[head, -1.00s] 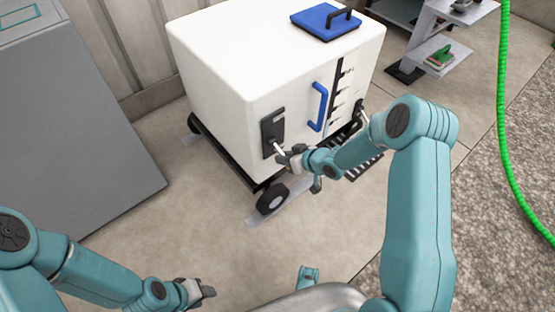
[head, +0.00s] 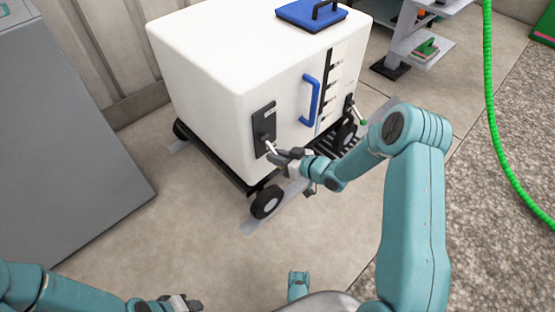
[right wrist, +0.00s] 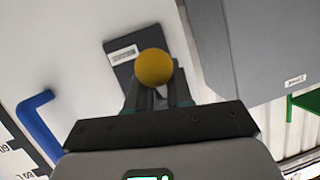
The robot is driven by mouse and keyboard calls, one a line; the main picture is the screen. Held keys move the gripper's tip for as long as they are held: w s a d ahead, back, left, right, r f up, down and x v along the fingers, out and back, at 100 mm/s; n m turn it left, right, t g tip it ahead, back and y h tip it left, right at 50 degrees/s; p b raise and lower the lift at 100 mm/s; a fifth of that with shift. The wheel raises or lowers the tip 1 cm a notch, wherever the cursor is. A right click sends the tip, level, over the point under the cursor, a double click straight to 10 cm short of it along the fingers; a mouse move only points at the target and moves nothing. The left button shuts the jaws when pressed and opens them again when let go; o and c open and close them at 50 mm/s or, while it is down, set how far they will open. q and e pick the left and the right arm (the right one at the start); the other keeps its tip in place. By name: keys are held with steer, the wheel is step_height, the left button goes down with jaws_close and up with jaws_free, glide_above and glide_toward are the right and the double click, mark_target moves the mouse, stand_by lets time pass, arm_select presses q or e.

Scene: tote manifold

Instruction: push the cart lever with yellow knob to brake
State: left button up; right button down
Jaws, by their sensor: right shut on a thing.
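The white cart (head: 205,85) stands in the upper middle of the head view. On its front is a black lever plate (head: 263,128) with a short pale lever (head: 270,147) sticking out. My right gripper (head: 281,154) is at the lever's outer end, shut on it, and hides the knob there. In the right wrist view the yellow knob (right wrist: 154,67) shows at the fingertips of my right gripper (right wrist: 158,92), in front of the black plate (right wrist: 123,58). My left gripper (head: 182,303) is low at the bottom edge, away from the cart; its jaws are unclear.
A second lever with a green tip (head: 361,121) is on the cart's right side. A blue handle (head: 310,100) lies between the levers. A grey cabinet (head: 60,130) stands left and a green hose (head: 497,130) hangs right.

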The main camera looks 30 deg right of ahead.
steer(key=shift+s+a+f, duration=0.1)
steer(key=shift+a+f, duration=0.05)
steer(key=shift+f, duration=0.15)
steer(key=c, duration=1.1)
jaws_free()
steer(key=shift+f, duration=0.1)
steer(key=shift+r, duration=0.25)
steer(key=p+v, duration=0.5)
steer(key=v, duration=1.1)
